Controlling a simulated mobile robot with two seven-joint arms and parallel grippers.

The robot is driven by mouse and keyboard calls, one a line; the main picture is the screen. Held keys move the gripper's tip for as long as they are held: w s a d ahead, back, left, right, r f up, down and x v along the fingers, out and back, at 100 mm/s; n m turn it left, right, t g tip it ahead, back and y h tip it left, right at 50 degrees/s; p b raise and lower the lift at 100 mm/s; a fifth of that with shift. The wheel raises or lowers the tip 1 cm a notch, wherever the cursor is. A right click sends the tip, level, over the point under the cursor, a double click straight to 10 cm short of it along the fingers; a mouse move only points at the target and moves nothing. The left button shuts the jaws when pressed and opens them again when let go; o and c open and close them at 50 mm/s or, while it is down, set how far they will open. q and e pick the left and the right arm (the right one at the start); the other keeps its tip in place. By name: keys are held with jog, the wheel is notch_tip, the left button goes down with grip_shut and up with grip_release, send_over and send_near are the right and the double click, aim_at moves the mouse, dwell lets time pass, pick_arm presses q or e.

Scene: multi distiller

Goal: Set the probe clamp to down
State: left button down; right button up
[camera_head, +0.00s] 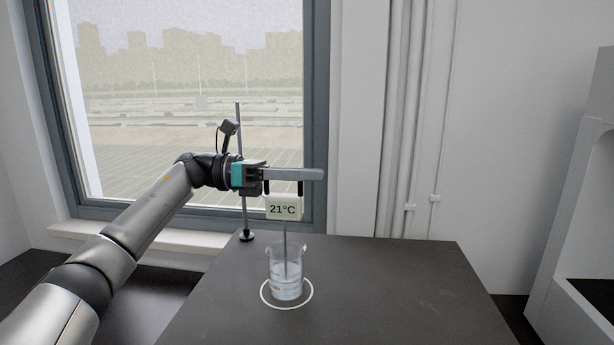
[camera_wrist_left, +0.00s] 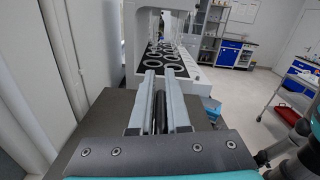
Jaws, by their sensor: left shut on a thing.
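The probe clamp (camera_head: 300,188) is mostly hidden behind my left gripper (camera_head: 316,174) at the upright stand rod (camera_head: 238,112). Dark parts of it show below the fingers. My left gripper is level, its fingers pointing right, and shut on the clamp. In the left wrist view a dark bar (camera_wrist_left: 160,112) lies between the fingers (camera_wrist_left: 163,76). A white display reading 21°C (camera_head: 284,208) hangs below the fingers. A thin probe (camera_head: 285,237) runs down from it into a glass beaker (camera_head: 286,286) with liquid. My right gripper is out of view.
The beaker stands inside a white ring (camera_head: 311,296) on the dark table (camera_head: 410,290). The table's right side is clear. A window (camera_head: 180,90) is behind. The left wrist view shows a rack with round openings (camera_wrist_left: 160,60) and a cart (camera_wrist_left: 290,95).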

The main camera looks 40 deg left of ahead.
pick_arm(q)
jog(key=shift+f, duration=0.4)
jog(key=c, duration=1.3)
grip_release()
jog(key=o, duration=0.4)
jog(key=shift+r, duration=0.15)
jog(key=shift+v, duration=7.65)
jog(key=shift+s, duration=0.1)
